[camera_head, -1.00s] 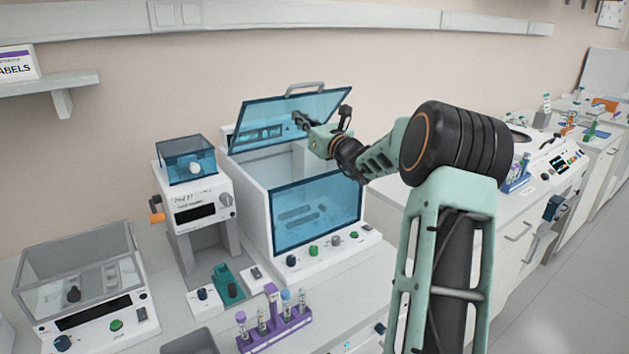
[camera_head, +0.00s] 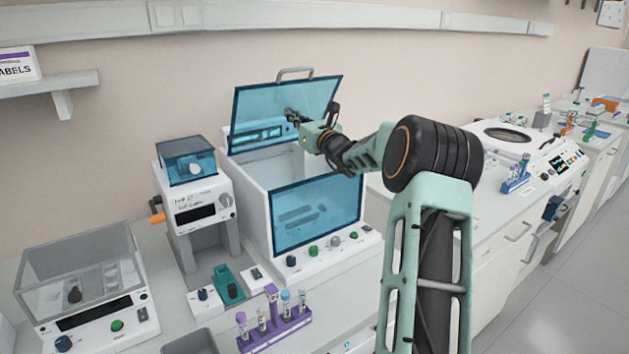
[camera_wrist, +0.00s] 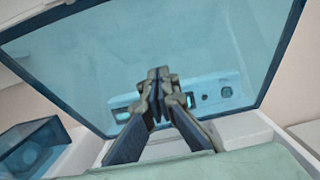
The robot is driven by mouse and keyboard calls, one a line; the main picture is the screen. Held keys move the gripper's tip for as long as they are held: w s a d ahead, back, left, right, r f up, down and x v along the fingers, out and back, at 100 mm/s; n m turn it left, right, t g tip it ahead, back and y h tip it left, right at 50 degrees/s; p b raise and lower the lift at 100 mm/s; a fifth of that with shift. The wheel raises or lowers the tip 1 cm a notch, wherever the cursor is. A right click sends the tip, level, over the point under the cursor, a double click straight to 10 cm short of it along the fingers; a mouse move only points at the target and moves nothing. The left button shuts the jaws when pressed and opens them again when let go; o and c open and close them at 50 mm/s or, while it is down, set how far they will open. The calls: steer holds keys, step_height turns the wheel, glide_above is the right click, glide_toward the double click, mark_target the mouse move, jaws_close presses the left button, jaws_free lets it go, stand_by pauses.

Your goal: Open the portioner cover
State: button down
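The portioner is a white box with a clear blue front window (camera_head: 318,213). Its blue see-through cover (camera_head: 290,98) stands raised and tilted up at the back, with a grey handle (camera_head: 295,72) along its top edge. In the wrist view the cover (camera_wrist: 110,55) fills most of the picture. My gripper (camera_head: 291,114) is in front of the cover's inner face, above the open box. In the wrist view my gripper's fingers (camera_wrist: 158,76) are together with nothing seen between them. Whether the fingertips touch the cover is not clear.
Left of the box stands a smaller device with a blue lid (camera_head: 186,160), and farther left a device under a clear grey cover (camera_head: 75,262). A purple rack (camera_head: 276,328) with tubes stands in front. More bench equipment (camera_head: 520,140) is on the right.

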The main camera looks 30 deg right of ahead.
mark_target(284, 118)
steer(key=shift+f+p+x, duration=0.15)
steer(key=shift+p+x, duration=0.2)
steer(key=shift+x, duration=0.75)
steer(key=shift+f+p+x, duration=0.2)
steer(key=shift+p+x, duration=0.15)
steer(key=shift+x, duration=0.8)
steer(key=shift+f+p+x, duration=0.15)
steer(key=shift+p+x, duration=0.2)
steer(key=shift+x, duration=0.75)
steer(key=s+b, duration=0.1)
steer(key=s+f+b, duration=0.1)
steer(key=b, duration=0.1)
steer(key=s+f+b, duration=0.1)
steer(key=shift+s+d+f+b, duration=0.1)
steer(key=shift+d+f+b, duration=0.15)
steer(key=shift+b, duration=0.15)
steer(key=shift+f+b+v, duration=0.25)
steer(key=shift+b+v, duration=0.95)
steer(key=shift+v, duration=0.05)
steer(key=r+b+v, duration=0.3)
steer(key=b+v, duration=0.2)
steer(key=v, duration=1.4)
steer(key=shift+s+r+b, duration=0.15)
steer(key=shift+s+b, duration=0.15)
steer(key=shift+b, duration=0.1)
